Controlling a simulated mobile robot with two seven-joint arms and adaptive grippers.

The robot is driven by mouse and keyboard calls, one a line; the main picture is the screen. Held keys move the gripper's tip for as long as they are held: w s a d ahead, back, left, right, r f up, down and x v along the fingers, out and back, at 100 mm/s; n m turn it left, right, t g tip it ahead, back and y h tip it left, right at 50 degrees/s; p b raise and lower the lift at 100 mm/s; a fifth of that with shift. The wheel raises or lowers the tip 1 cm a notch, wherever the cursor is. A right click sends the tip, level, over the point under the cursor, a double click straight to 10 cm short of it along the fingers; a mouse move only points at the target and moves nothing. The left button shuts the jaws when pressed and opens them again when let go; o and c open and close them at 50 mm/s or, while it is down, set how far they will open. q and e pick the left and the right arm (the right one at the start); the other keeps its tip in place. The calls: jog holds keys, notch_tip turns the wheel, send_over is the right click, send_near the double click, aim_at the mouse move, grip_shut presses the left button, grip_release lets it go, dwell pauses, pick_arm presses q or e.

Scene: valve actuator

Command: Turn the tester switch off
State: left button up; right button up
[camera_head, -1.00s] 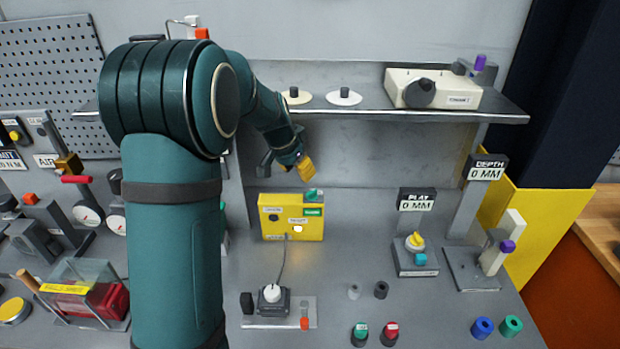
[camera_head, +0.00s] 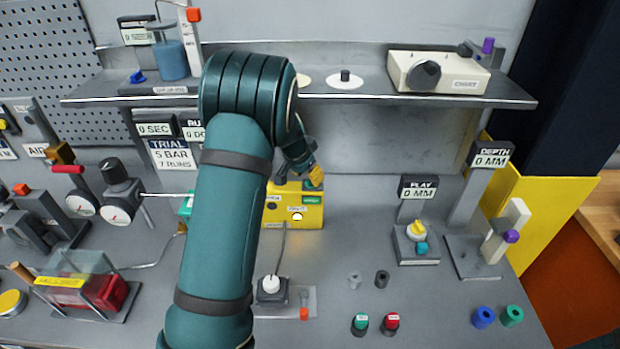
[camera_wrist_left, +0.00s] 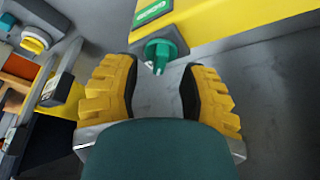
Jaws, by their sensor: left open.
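The yellow tester box (camera_head: 275,216) stands on the bench against the back panel, with a green label and a lit white indicator on its front. Its green switch (camera_wrist_left: 160,50) shows in the left wrist view beside the green label on the yellow face (camera_wrist_left: 210,18). My left gripper (camera_head: 316,177) is at the box's top right corner, above the label. In the left wrist view its yellow fingers (camera_wrist_left: 160,86) are open, with the switch ahead, roughly centred between them and apparently not touched. The switch is mostly hidden by the gripper in the head view.
A shelf (camera_head: 400,97) with a cream instrument (camera_head: 450,72) runs above the gripper. A white-knobbed block (camera_head: 272,290) with a cable stands below the box. Red and green buttons (camera_head: 391,324) stand at the front.

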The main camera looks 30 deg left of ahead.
pick_arm(q)
jog(key=shift+x, duration=1.25)
jog(key=shift+c, duration=0.4)
grip_shut()
